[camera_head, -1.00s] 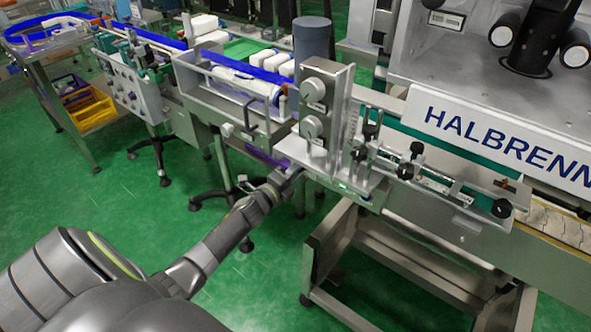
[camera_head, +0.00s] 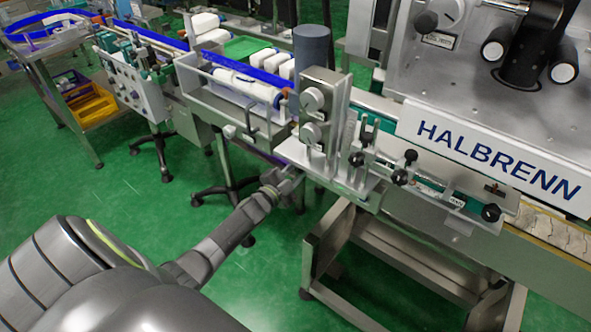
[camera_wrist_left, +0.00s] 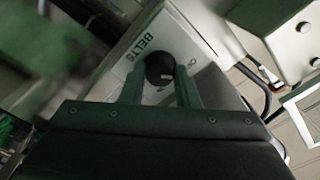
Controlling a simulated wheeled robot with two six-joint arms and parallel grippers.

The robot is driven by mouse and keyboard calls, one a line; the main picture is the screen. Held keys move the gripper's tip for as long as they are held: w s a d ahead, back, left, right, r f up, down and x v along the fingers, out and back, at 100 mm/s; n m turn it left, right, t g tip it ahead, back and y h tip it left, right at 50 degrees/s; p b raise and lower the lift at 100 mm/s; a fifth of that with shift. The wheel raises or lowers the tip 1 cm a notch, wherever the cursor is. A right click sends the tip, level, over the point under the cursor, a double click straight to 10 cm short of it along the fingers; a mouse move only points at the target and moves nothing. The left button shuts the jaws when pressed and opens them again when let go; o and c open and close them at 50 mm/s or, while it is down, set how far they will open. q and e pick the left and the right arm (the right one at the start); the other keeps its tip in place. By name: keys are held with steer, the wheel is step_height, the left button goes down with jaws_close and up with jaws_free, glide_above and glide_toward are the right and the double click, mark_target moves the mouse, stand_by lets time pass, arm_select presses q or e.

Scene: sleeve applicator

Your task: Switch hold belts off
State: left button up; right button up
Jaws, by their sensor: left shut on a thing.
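A round black knob (camera_wrist_left: 160,68) sits on a light plate (camera_wrist_left: 140,48) printed "BELT" with a small mark at each side of the knob. My left gripper (camera_wrist_left: 160,86) has its two fingers on either side of the knob and is shut on it. Which way the knob points cannot be told. In the head view my left gripper (camera_head: 288,183) is at the front lower edge of the machine, below the two-dial column (camera_head: 316,115); the knob is hidden there. My right gripper is not in view.
The machine with the HALBRENN panel (camera_head: 490,160) fills the right. A conveyor with blue rails (camera_head: 250,78) and white bottles (camera_head: 210,22) runs to the back left. A clamp assembly with black knobs (camera_head: 400,177) stands right of the column. The green floor (camera_head: 130,195) is open at left.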

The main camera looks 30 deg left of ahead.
arm_select(q)
steer(key=shift+n, duration=0.6)
steer(key=o, duration=1)
steer(key=shift+c, duration=0.2)
steer(key=shift+s, duration=0.1)
steer(key=s+a, duration=0.1)
steer(key=s, duration=1.6)
steer(key=shift+s+a, duration=0.15)
steer(key=shift+a, duration=0.05)
steer(key=shift+f, duration=0.1)
